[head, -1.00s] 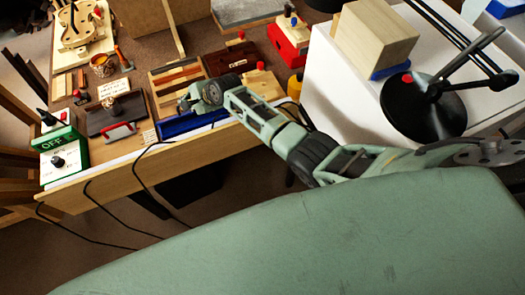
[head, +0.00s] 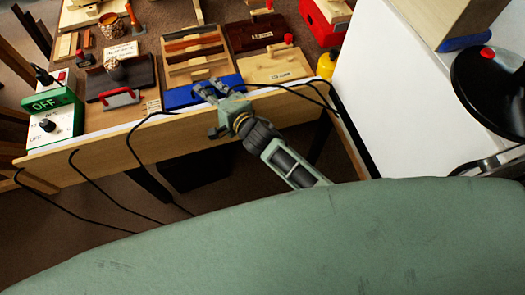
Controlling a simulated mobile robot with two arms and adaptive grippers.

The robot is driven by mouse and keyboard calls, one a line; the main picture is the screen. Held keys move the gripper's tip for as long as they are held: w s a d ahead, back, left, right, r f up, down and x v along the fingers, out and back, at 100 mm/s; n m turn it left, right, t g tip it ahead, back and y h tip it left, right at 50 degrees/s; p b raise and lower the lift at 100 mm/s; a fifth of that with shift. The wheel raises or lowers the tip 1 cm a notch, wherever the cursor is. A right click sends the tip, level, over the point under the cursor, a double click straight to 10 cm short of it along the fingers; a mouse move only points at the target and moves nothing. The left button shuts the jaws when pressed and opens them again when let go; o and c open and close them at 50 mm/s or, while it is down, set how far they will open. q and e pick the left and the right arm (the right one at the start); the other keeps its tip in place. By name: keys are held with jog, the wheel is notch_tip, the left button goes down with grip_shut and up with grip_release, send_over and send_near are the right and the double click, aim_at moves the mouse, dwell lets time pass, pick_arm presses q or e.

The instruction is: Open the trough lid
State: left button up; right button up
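A dark grey flat piece with a red bar handle (head: 121,97) lies near the bench's front edge, at the left. A light wooden panel with a red knob (head: 274,68) and a small unreadable label lies at the right, and a dark brown box with a red knob (head: 252,34) sits behind it. I cannot tell for sure which of these is the trough lid; none looks raised. My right gripper (head: 211,89) is over the blue front of a wooden rack, between the grey piece and the panel. Its two fingers look apart with nothing between them. My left gripper is out of view.
The wooden rack (head: 194,52) holds several strips. A green OFF switch box (head: 52,98) stands at the bench's left corner. A yellow bottle (head: 326,64) and a red box (head: 322,22) are at the right, beside a white cabinet (head: 390,90). Black cables hang over the front edge.

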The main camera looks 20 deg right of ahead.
jog(key=d+f+v, duration=0.1)
jog(key=v, duration=0.7)
jog(key=s+d+f+n+g+h, duration=0.2)
jog(key=s+d+f+n, duration=0.1)
jog(key=f, duration=0.4)
jog(key=s+d+f+n+g+h, duration=0.2)
jog(key=s+d+f+n+g, duration=0.1)
jog(key=f, duration=0.4)
jog(key=shift+s+d+f+n, duration=0.3)
jog(key=shift+s+d+n, duration=0.1)
jog(key=shift+s+d, duration=0.35)
jog(key=shift+f, duration=0.1)
